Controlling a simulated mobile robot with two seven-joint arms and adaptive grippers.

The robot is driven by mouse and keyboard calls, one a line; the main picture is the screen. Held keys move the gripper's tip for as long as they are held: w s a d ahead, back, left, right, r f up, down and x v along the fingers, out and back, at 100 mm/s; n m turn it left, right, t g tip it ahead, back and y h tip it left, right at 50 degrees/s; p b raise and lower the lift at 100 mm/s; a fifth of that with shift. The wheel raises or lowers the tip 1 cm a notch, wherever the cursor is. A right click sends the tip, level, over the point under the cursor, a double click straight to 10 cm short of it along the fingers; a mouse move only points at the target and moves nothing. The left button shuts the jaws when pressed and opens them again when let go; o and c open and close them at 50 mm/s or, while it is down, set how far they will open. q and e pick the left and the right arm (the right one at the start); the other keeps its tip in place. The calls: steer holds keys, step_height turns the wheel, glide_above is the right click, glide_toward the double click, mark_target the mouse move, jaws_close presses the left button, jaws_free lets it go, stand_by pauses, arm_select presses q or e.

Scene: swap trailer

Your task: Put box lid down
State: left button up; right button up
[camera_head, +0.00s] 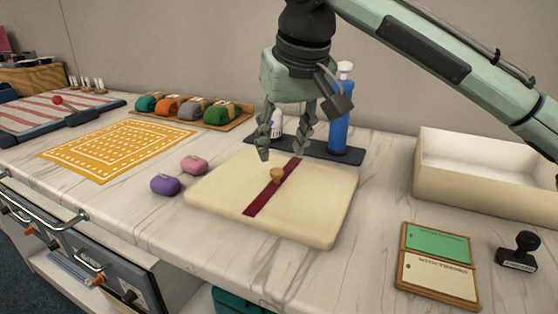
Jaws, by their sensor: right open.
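The box lid (318,216) is a flat cream slab with a dark red stripe across it and a small round tan knob (277,174) in its middle. It lies flat on the marble-look counter. My right gripper (284,147) hangs just above the lid, pointing down, with its two fingers apart and nothing between them. The fingertips are near the knob, and I cannot tell the exact gap. The open cream box (445,190) stands at the right; the part of its inside that I see is empty. My left gripper is not in view.
Purple (165,185) and pink (194,165) lumps lie left of the lid. A blue bottle (340,130) stands on a dark tray behind it. A card board (437,262) and a stamp (518,252) lie in front of the box. A yellow mat (115,148) lies at left.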

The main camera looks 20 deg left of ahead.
steer(key=v, duration=0.6)
steer(key=shift+s+f, duration=0.1)
stand_by(0.3)
